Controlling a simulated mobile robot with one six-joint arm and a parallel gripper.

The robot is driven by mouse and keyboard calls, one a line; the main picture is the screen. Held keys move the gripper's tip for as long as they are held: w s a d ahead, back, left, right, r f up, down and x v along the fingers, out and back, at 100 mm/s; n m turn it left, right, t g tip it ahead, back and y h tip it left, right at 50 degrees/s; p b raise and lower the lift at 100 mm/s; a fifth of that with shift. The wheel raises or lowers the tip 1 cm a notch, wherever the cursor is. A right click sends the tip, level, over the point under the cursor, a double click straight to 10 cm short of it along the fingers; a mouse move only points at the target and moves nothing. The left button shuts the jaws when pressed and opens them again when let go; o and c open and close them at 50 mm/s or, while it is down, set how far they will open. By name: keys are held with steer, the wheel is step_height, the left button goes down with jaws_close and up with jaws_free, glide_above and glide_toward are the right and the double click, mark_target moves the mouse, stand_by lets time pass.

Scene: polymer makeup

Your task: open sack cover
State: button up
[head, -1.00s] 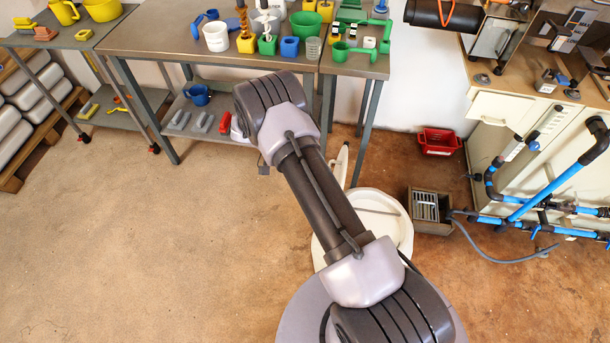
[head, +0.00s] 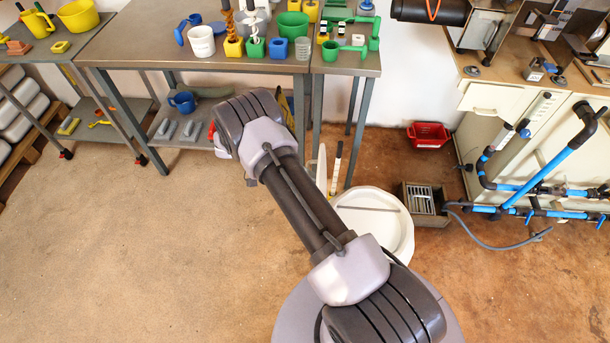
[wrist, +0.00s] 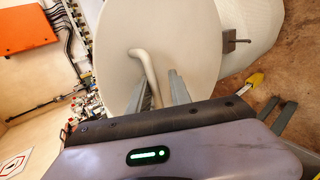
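A round off-white cover (wrist: 193,35) with a curved handle (wrist: 144,66) fills the middle of the wrist view. My gripper (wrist: 160,86) is open, its two grey fingers close to the cover, with the lower end of the handle between them. I cannot tell whether the fingers touch the handle. In the head view a pale upright disc edge (head: 321,168), probably this cover, stands beside a round white container (head: 403,232). My gripper is hidden behind my arm there.
A grey workbench (head: 130,48) with coloured cups and pots stands behind. A red bin (head: 428,134) and a grey crate (head: 424,205) sit on the floor at right, near blue pipes (head: 538,180). The floor at left is clear.

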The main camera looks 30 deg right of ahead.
steer(key=shift+w+r, duration=0.2)
steer(key=shift+r, duration=0.1)
steer(key=p+v, duration=0.2)
steer(key=v, duration=1.5)
steer(key=shift+a+r, duration=0.1)
